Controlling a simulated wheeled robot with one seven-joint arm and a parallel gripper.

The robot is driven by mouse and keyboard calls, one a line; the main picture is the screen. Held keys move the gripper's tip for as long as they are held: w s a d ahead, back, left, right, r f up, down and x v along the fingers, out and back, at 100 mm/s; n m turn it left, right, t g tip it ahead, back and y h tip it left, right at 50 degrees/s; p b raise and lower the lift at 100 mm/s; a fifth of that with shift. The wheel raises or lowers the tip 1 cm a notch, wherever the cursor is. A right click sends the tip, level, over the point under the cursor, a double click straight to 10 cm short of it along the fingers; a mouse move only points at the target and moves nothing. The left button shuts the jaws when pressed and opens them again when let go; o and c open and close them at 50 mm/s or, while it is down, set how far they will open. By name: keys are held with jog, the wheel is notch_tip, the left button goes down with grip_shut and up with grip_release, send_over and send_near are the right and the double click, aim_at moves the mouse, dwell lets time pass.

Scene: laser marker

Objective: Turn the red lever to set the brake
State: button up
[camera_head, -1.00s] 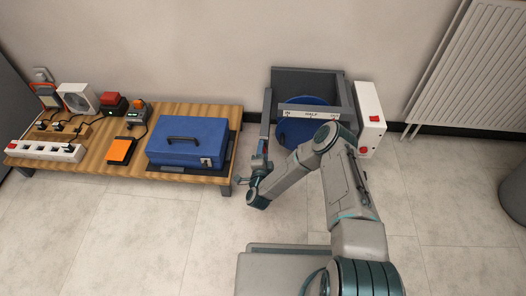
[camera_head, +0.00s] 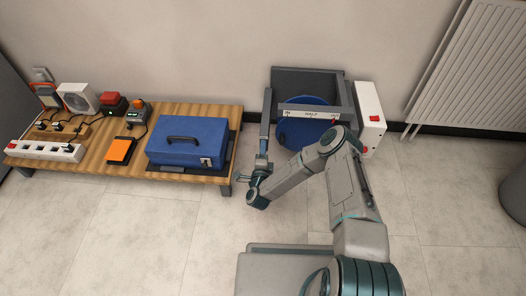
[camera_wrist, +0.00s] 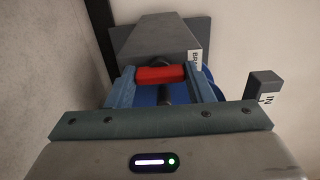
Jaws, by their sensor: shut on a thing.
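The red lever (camera_wrist: 162,75) shows in the wrist view between the two blue-grey fingers of my gripper (camera_wrist: 165,88). The gripper is shut on it. The lever lies crosswise in front of a grey housing (camera_wrist: 160,44) with a partly hidden brake label (camera_wrist: 194,62). In the head view my gripper (camera_head: 262,162) is at the left front side of the grey frame (camera_head: 266,120), which surrounds a blue drum (camera_head: 300,130). The lever cannot be made out there.
A low wooden table (camera_head: 95,166) stands to the left, with a blue case (camera_head: 187,143) near my gripper. A white box with red buttons (camera_head: 369,105) is fixed at the frame's right. A radiator (camera_head: 475,70) and bin (camera_head: 515,190) are further right. The front floor is clear.

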jog(key=o, duration=1)
jog(key=shift+s+a, duration=0.1)
jog(key=shift+s, duration=0.05)
